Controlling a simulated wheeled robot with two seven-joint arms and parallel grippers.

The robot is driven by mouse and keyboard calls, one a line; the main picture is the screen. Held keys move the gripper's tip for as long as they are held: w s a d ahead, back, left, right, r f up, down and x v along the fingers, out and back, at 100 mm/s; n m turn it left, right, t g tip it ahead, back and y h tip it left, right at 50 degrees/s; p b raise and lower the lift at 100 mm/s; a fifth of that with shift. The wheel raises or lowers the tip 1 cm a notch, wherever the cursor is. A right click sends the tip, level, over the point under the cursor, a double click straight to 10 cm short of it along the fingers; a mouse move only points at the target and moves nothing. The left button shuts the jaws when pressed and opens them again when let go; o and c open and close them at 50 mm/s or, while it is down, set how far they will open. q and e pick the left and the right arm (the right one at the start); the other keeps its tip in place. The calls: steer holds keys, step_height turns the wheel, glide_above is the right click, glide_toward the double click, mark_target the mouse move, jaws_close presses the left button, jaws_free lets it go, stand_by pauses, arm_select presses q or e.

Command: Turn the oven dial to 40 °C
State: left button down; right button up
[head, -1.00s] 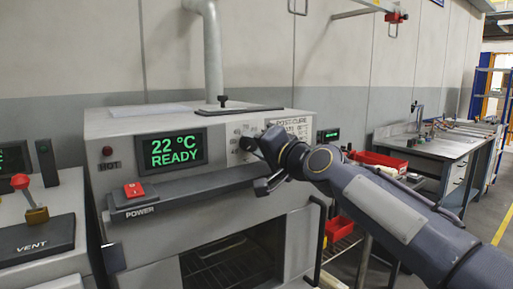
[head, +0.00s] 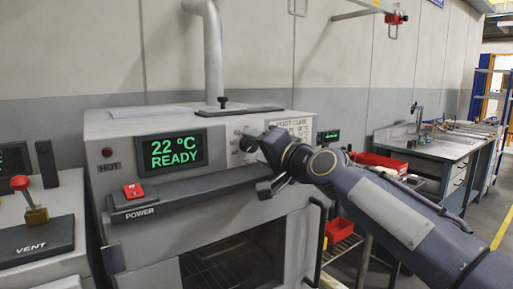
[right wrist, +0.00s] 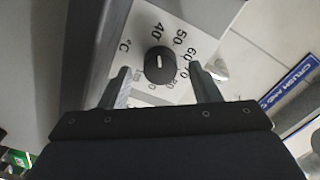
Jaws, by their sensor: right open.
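The oven dial (right wrist: 160,65) is a round black knob with a short white mark, on a pale plate printed with °C numbers including 40, 50, 60 and 70. I cannot tell exactly which number the mark points to. My right gripper (right wrist: 160,72) is open, with one finger on each side of the dial and visible gaps between. In the head view the right gripper (head: 258,165) is in front of the panel's right part and largely hides the dial. The oven display (head: 173,150) reads 22 °C READY. My left gripper is not in view.
The oven (head: 130,125) has a red power switch (head: 134,191) on its front ledge and a dark door window below. A vent unit with a red-knobbed lever (head: 20,183) stands left. Red bins (head: 382,163) and a workbench (head: 440,145) are at right.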

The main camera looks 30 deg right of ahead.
steer(key=s, duration=0.7)
steer(key=shift+d, duration=0.25)
steer(key=s+a+f+n+g+y, duration=0.1)
steer(key=s+a+f+n+g, duration=0.25)
steer(key=s+f, duration=0.6)
steer(key=s+a+f+n+g, duration=0.3)
steer(key=s+a+f+g, duration=0.2)
steer(key=f, duration=1)
steer(key=s+a+f+n+g+y, duration=0.1)
steer(key=s+a+f+n+g, duration=0.25)
steer(key=s+f, duration=0.65)
steer(key=w+r+p, duration=0.3)
steer(key=r+p, duration=0.8)
steer(key=p, duration=0.2)
steer(key=shift+w+a+r+m+p, duration=0.15)
steer(key=shift+w+r+m+p, duration=0.15)
steer(key=shift+w+r, duration=0.1)
